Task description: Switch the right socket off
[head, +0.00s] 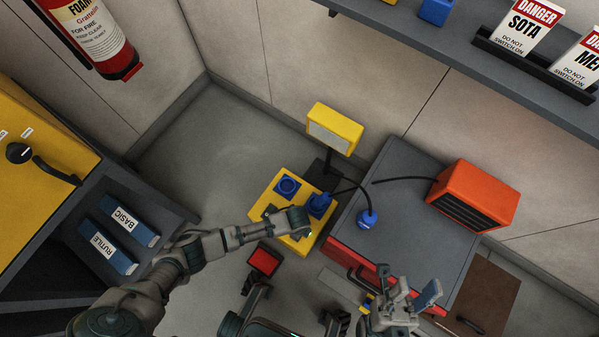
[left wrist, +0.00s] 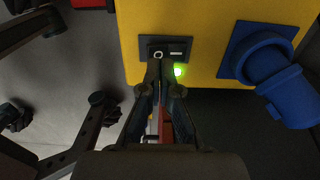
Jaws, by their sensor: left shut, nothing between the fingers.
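The yellow socket box (head: 262,200) stands on the floor with two blue sockets on it. The left socket (head: 287,186) looks empty; the right socket (head: 319,205) has a blue plug in it, also seen in the left wrist view (left wrist: 275,78). Beside that socket, the left wrist view shows a black switch (left wrist: 178,45) with O and line marks and a lit green lamp (left wrist: 180,70). My left gripper (left wrist: 160,68) is shut and empty, its tips at the switch's lower edge; I cannot tell whether they touch. My right gripper (head: 406,296) is open, at the lower right.
A yellow lamp (head: 336,128) stands behind the box. A grey-topped red cabinet (head: 400,200) is close on its right, with a blue connector (head: 367,219) and an orange heater-like unit (head: 474,196) on it. Black cables run between them. Open floor lies behind the left arm.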

